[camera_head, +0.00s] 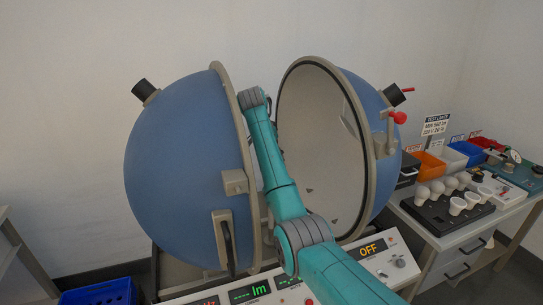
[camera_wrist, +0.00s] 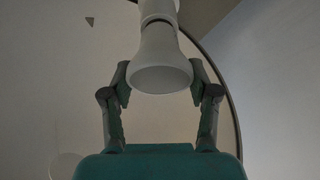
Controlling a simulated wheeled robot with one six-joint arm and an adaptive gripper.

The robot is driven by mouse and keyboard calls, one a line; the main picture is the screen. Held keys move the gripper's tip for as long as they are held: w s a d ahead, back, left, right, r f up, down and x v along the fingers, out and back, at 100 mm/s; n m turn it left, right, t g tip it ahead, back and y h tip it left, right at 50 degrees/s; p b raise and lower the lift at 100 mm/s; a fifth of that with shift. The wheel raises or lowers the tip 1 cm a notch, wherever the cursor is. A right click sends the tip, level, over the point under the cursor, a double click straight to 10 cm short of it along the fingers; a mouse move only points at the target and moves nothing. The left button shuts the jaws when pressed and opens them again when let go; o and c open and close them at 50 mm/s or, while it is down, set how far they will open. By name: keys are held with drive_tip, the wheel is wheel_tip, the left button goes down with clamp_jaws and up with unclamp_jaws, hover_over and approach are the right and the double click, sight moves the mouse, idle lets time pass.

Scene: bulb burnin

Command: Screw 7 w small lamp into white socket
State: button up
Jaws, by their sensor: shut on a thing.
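In the wrist view a white lamp (camera_wrist: 160,62) with a wide round face stands between the two fingers of my gripper (camera_wrist: 160,85). The gripper is shut on it. The lamp's narrow end points up the picture and meets a white socket (camera_wrist: 158,8) at the top edge. How deep the lamp sits in the socket is hidden. In the head view my arm reaches between the two halves of the opened blue sphere (camera_head: 185,160). My gripper, the lamp and the socket are hidden there behind the left half.
The sphere's right half (camera_head: 320,140) stands open with its pale inside showing. A panel below reads OFF (camera_head: 371,248). On the right bench, several white bulbs stand in a dark tray (camera_head: 440,222), with orange (camera_head: 428,165), white and blue bins behind. A blue crate (camera_head: 100,293) is at lower left.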

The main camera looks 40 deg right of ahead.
drive_tip(key=m+g, duration=0.1)
drive_tip(key=m, duration=0.2)
drive_tip(key=shift+s+f, duration=0.15)
drive_tip(key=m+g, duration=0.2)
drive_tip(key=m, duration=0.2)
drive_tip(key=shift+s+d, duration=0.1)
drive_tip(key=shift+s, duration=0.05)
drive_tip(key=o, duration=1)
